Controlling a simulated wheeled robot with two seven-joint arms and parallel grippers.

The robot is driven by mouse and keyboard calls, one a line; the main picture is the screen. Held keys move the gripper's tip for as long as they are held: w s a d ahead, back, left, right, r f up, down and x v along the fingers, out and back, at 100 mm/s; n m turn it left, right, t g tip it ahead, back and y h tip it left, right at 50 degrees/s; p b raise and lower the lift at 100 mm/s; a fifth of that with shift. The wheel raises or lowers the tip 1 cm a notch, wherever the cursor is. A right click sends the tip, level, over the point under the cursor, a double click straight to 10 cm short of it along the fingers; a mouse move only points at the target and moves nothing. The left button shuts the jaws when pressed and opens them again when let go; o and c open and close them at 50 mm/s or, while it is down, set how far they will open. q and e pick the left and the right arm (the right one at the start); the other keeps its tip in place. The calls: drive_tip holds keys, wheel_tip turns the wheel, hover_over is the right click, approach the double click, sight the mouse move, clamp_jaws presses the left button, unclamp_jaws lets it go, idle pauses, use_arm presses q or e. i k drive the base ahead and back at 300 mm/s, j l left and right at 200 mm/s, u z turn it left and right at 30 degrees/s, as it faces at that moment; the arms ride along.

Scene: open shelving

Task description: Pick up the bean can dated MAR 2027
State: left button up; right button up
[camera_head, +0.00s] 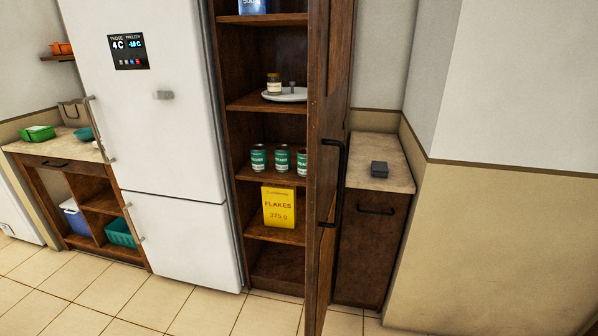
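Three green cans with white bands stand upright in a row on a middle shelf of the brown cupboard: a left can (258,158), a middle can (282,158) and a right can (302,161). The right can is partly hidden by the open cupboard door. Their lettering is too small to read fully, and I cannot make out any date. Neither of my grippers shows in the head view.
The open cupboard door (326,200) with a black handle (336,180) juts forward on the right side of the shelves. A yellow flakes box (279,207) stands one shelf below the cans. A jar (273,84) and a plate (290,95) are above. The tiled floor in front is clear.

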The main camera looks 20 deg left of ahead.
sight(282, 152)
drive_tip(key=l+u, duration=0.8)
drive_tip(key=u, duration=0.15)
drive_tip(key=i+j+z, duration=0.1)
drive_tip(key=j, duration=0.3)
drive_tip(key=i+j+z, duration=0.1)
drive_tip(key=j, duration=0.35)
drive_tip(key=i+j+z, duration=0.1)
drive_tip(key=j, duration=0.35)
drive_tip(key=i+j+z, duration=0.1)
drive_tip(key=j, duration=0.35)
drive_tip(key=i+j+z, duration=0.1)
drive_tip(key=j, duration=0.4)
drive_tip(key=i, duration=0.1)
